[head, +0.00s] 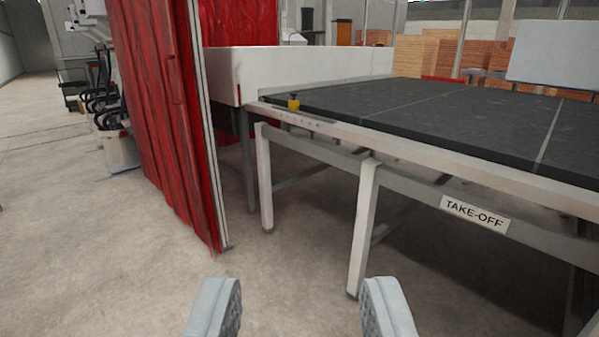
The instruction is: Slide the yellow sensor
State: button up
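The yellow sensor (293,104) is a small yellow block with a dark knob on top. It sits on the pale edge rail of the take-off table, near the table's far left corner. My gripper (303,308) shows at the bottom of the view as two grey fingers set wide apart. It is open, with only floor visible between the fingers. It is well short of the sensor and apart from the table.
The take-off table (400,145) has a dark top, white legs and a "TAKE-OFF" label (475,214). A red curtain (160,120) hangs left of it. A white machine body (300,72) stands behind. The concrete floor (110,270) at the front left is clear.

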aim_at(294, 104)
jog(key=i+l, duration=0.1)
jog(key=i, duration=1.6)
jog(key=i+l+z, duration=0.1)
jog(key=i, duration=1.6)
